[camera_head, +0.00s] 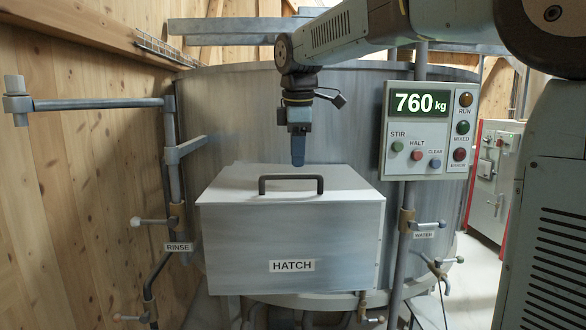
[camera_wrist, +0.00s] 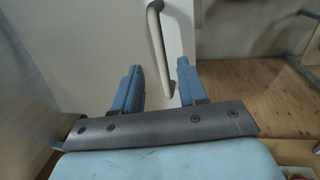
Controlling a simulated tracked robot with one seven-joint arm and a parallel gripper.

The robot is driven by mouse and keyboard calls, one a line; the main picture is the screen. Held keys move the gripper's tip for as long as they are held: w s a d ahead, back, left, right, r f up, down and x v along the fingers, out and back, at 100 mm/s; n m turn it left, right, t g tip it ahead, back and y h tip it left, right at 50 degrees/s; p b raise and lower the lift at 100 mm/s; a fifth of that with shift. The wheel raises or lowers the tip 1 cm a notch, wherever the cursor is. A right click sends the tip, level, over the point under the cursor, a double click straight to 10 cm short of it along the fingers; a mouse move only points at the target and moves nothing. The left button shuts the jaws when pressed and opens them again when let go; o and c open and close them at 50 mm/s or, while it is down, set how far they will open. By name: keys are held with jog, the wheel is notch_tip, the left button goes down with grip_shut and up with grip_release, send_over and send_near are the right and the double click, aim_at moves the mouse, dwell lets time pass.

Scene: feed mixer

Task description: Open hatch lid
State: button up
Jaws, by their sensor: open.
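The hatch is a pale grey box labelled HATCH on the front of the mixer drum, with its flat lid (camera_head: 235,183) lying closed on top. A dark bar handle (camera_head: 291,179) stands on the lid. My gripper (camera_head: 298,162) points down just above and behind the handle in the head view, apart from it as far as I can tell. In the wrist view the two blue fingers of my gripper (camera_wrist: 158,82) are spread open, and the handle (camera_wrist: 157,45) shows between and beyond them over the pale lid (camera_wrist: 100,40). Nothing is held.
The control panel (camera_head: 426,130) reading 760 kg stands right of the hatch on a post. A rinse pipe (camera_head: 95,104) juts out at left, with a lever (camera_head: 150,222) below. A water valve (camera_head: 428,226) sits at right. Space above the lid is clear apart from my arm.

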jog(key=shift+w+f, duration=0.25)
jog(key=shift+f, duration=0.8)
jog(key=shift+w+f, duration=0.2)
jog(key=shift+f, duration=0.85)
jog(key=shift+c, duration=0.4)
grip_shut()
